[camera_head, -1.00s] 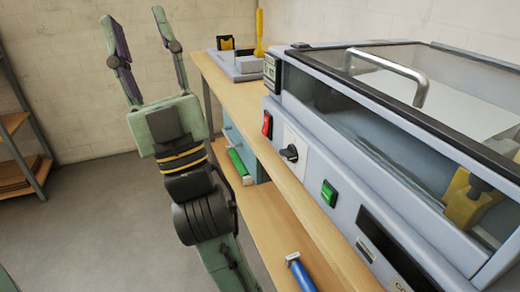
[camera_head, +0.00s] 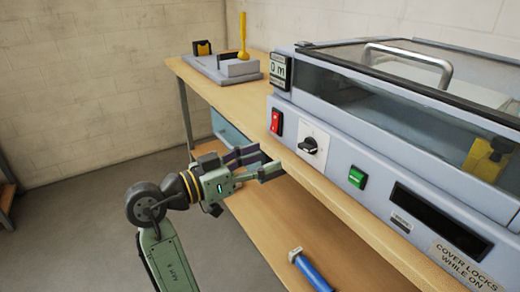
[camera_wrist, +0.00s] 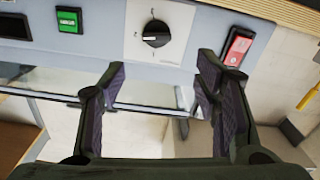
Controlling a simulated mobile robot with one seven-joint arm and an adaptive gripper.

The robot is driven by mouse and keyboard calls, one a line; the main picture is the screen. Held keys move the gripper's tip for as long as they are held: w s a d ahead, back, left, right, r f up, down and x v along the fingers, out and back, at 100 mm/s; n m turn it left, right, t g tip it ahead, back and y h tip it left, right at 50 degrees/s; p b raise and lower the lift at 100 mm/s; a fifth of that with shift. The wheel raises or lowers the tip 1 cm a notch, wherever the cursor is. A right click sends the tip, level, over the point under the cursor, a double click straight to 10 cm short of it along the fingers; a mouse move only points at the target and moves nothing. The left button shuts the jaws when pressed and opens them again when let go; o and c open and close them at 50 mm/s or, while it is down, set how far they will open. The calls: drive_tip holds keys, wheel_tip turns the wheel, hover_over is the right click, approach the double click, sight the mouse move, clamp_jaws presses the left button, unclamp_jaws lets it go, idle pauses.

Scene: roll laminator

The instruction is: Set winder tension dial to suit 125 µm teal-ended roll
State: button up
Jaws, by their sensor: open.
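The winder tension dial is a black knob (camera_head: 309,146) on a white plate on the laminator's front, between the red switch and the green button. It also shows upside down in the wrist view (camera_wrist: 156,34), with small marks around it too small to read. My gripper (camera_head: 264,162) is open and empty, to the left of the dial and a little below it in the head view. In the wrist view my spread fingers (camera_wrist: 160,78) flank the space in front of the dial, not touching it. No teal-ended roll can be made out now.
The laminator has a red switch (camera_head: 276,122), green button (camera_head: 356,178), dark display (camera_head: 430,217) and clear cover (camera_head: 350,85). A blue roll (camera_head: 313,272) lies on the lower shelf (camera_head: 262,228). A grey fixture (camera_head: 225,66) stands at the bench's far end.

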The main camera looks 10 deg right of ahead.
sight(303, 147)
drive_tip(key=p+x, duration=0.1)
drive_tip(key=x, duration=0.4)
drive_tip(key=p+x, duration=0.2)
drive_tip(key=x, duration=0.4)
drive_tip(key=shift+s+f, duration=0.1)
drive_tip(key=shift+s, duration=0.15)
drive_tip(key=shift+c, duration=0.6)
drive_tip(key=c, duration=1)
